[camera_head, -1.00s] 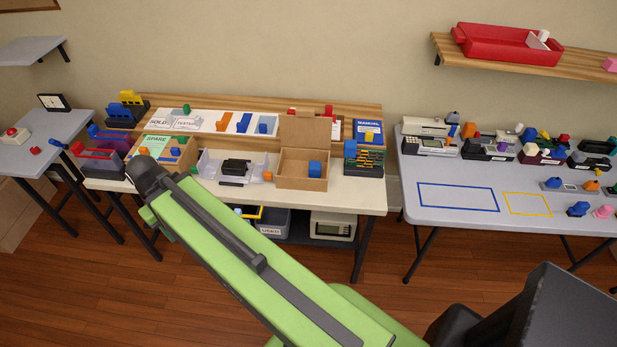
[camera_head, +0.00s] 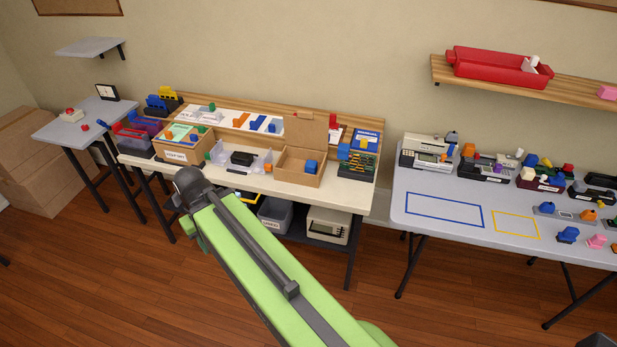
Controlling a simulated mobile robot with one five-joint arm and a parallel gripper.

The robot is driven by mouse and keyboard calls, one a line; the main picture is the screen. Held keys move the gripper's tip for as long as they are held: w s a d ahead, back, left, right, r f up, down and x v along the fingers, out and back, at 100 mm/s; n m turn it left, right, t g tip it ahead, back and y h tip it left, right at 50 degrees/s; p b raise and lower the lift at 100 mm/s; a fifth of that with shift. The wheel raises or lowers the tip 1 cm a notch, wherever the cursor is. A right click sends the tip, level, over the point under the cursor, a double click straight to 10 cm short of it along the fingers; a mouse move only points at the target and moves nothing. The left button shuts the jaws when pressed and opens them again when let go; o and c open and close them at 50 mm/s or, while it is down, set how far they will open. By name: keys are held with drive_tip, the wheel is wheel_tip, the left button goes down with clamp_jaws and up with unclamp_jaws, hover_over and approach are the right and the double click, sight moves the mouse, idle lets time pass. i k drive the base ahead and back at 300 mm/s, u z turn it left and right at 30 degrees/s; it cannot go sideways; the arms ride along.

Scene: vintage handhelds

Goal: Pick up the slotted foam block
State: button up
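I cannot pick out the slotted foam block with certainty. A small white piece (camera_head: 531,64) with an uneven outline sits in the right end of the red tray (camera_head: 485,68) on the wall shelf; it is too small to tell whether it is slotted foam. A pink block (camera_head: 607,92) lies at the shelf's right edge, partly cut off. My green arm reaches up from the bottom of the view, in front of the middle bench. My gripper is not visible.
The middle bench (camera_head: 345,203) holds an open cardboard box (camera_head: 300,178), bins and several small coloured parts. The right table (camera_head: 420,240) carries machines and blue and yellow outlines. A grey side table (camera_head: 60,130) stands at left. Wooden floor (camera_head: 100,290) lies open in front.

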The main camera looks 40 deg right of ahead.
sight(310, 166)
drive_tip(key=z, duration=0.15)
drive_tip(key=i, duration=1.45)
drive_tip(key=u, duration=0.1)
